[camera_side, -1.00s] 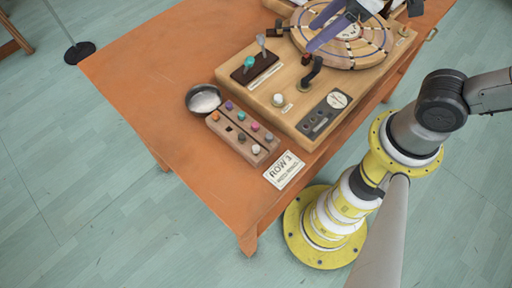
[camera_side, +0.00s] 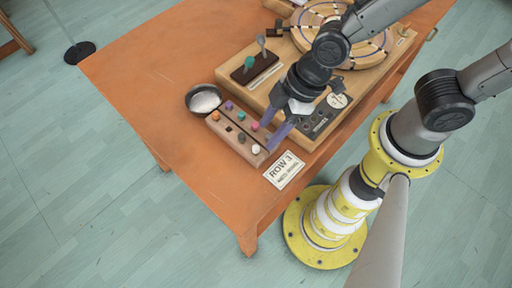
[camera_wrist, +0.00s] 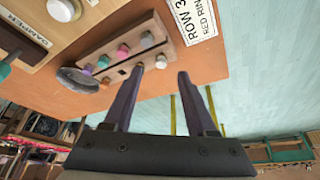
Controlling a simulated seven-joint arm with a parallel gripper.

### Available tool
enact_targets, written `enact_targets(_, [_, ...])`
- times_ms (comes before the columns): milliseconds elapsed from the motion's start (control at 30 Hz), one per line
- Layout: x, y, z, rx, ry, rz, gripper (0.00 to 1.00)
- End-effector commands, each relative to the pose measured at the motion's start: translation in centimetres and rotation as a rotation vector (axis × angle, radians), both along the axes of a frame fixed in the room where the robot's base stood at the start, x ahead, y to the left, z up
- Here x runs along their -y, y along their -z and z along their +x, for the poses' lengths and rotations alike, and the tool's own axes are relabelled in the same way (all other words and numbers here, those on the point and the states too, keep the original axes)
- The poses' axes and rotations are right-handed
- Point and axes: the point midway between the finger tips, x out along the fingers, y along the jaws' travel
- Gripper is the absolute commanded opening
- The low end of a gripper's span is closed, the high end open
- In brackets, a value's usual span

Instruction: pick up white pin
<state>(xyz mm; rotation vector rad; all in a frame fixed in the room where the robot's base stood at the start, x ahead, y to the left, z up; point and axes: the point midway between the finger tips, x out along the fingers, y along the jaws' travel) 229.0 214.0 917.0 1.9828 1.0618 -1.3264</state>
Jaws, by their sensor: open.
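The white pin (camera_side: 256,149) stands at the near end of the front row of a wooden pin rack (camera_side: 222,130), close to the card. In the wrist view the white pin (camera_wrist: 161,61) shows between and just beyond the two fingertips. My gripper (camera_side: 267,135) is open and empty, its purple fingers pointing down at the rack's near end. The gripper (camera_wrist: 160,73) shows both fingers apart in the wrist view. Whether a finger touches the rack I cannot tell. In the side view the fingers cover part of the back row.
Other pins, including a pink pin (camera_side: 255,126) and a purple pin (camera_side: 229,105), stand in the rack. A dark bowl (camera_side: 190,107) sits at its far end. A ROW 3 card (camera_side: 284,170) lies near. The wooden box (camera_side: 225,77) rises close behind. The table's left side is clear.

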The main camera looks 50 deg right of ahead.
Motion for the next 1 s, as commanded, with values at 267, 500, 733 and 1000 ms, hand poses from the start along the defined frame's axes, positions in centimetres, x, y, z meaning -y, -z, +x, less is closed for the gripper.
enact_targets(267, [-0.8,1.9,0.4,-0.002,0.000,-0.002,0.57])
enact_targets(500, [-2.1,4.7,1.1,-0.001,0.001,-0.001,0.57])
enact_targets(733, [-2.3,5.3,1.3,0.001,0.001,0.001,0.57])
enact_targets(1000, [-2.3,5.2,1.2,0.001,0.001,0.001,0.28])
